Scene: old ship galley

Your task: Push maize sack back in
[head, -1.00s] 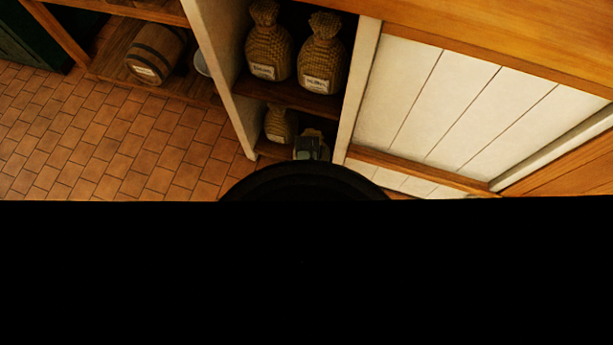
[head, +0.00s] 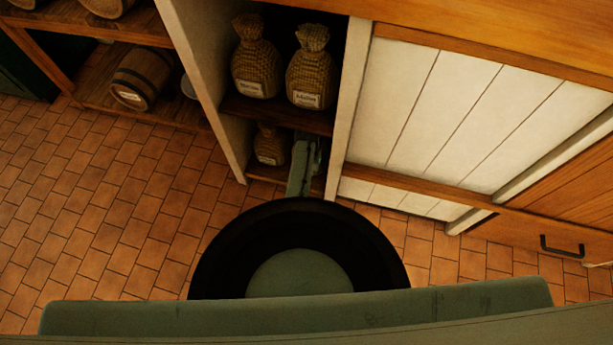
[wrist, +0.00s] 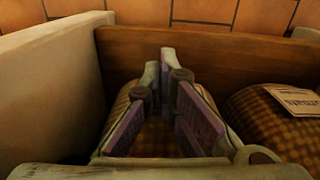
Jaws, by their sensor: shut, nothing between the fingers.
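My gripper (wrist: 166,68) is shut and empty in the wrist view, its fingertips close together over a woven sack (wrist: 150,138). The fingers hide much of that sack, and contact cannot be told. A second woven sack (wrist: 275,120) with a paper label lies to the right. In the head view, my arm reaches into the right part of the lower shelf compartment and hides what is there. One labelled sack (head: 269,146) shows at its left. Two more labelled sacks, a left one (head: 255,62) and a right one (head: 310,70), stand above. I cannot read which is maize.
A wooden shelf board (head: 275,112) and white uprights (head: 345,105) bound the compartment. In the wrist view a wooden board (wrist: 205,58) and a pale panel (wrist: 50,80) stand close to the fingers. A barrel (head: 140,78) lies at left. The tiled floor (head: 95,190) is open.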

